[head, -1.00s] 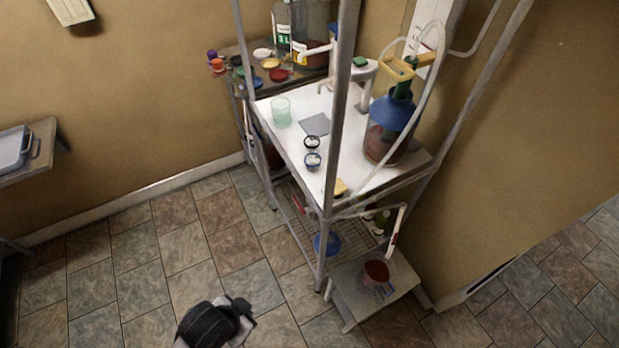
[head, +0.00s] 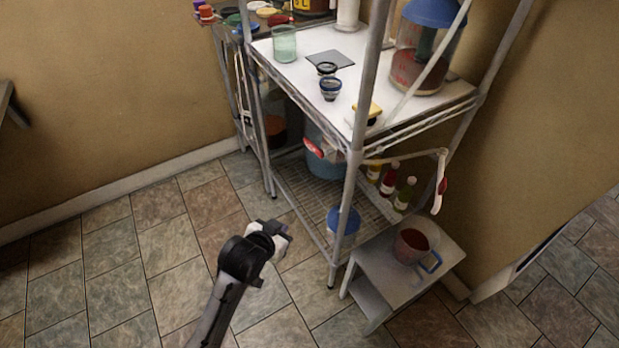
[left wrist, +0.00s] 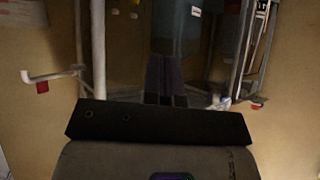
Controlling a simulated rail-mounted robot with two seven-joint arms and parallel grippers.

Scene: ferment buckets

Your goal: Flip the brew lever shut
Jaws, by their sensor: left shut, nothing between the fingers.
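Two red parts could be the brew lever; I cannot tell which. One is a red piece (head: 443,186) on the white arm sticking out from the rack's right front. The other is a red and white part (head: 320,150) by the blue bucket (head: 325,168) on the lower shelf. My left gripper (head: 280,238) is shut and empty, in front of the rack's lower left, apart from both. In the left wrist view its dark fingers (left wrist: 166,78) lie together, and a white arm with a red piece (left wrist: 42,87) shows at the left. My right gripper is not in view.
A low stool (head: 375,290) at the right holds a cup of dark red liquid (head: 411,243). The metal rack's front post (head: 362,120) stands between my gripper and the white arm. Several bottles (head: 390,180) stand behind. The tiled floor at the left is clear.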

